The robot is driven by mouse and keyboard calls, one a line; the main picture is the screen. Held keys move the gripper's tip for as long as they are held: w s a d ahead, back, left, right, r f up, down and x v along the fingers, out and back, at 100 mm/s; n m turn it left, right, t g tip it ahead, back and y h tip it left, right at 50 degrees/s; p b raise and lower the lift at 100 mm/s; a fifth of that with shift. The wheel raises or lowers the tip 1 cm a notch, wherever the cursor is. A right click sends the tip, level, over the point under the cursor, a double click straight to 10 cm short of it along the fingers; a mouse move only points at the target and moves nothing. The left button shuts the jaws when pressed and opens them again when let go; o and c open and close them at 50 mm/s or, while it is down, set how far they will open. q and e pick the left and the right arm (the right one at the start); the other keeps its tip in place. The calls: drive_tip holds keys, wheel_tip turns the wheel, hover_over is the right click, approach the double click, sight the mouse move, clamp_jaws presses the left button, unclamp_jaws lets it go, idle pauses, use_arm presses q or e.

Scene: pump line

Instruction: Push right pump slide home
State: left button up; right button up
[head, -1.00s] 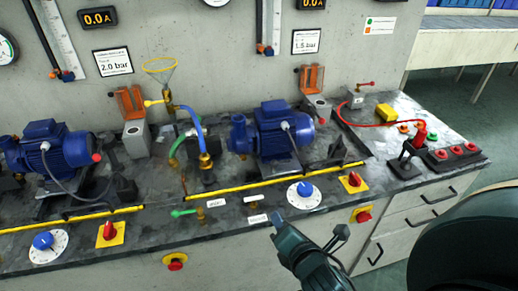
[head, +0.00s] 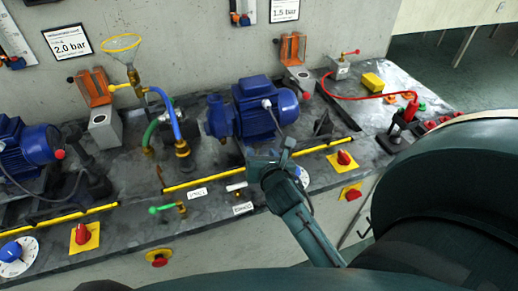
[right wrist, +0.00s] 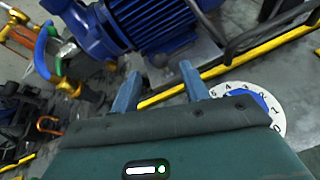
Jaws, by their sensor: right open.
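The right pump (head: 262,108) is a blue motor and pump body on a dark base behind the yellow rail (head: 245,166). The right pump also shows at the top of the right wrist view (right wrist: 140,22). My right gripper (head: 268,156) is in front of this pump, over the yellow rail in the picture. In the right wrist view its two fingers (right wrist: 160,86) are apart with nothing held between them, pointing towards the pump's base. I cannot tell whether a finger touches anything. My gripper and arm hide part of the slide and rail. My left gripper is not in view.
A blue dial (right wrist: 262,102) lies right of my fingers. Blue and green hoses (head: 165,115) stand left of the pump. A red switch (head: 343,158) is to the right. A red cable (head: 365,95) and a yellow box (head: 372,81) are farther right.

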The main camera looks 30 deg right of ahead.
sight(258, 148)
drive_tip(key=shift+x, duration=1.8)
drive_tip(key=shift+c, duration=0.5)
clamp_jaws()
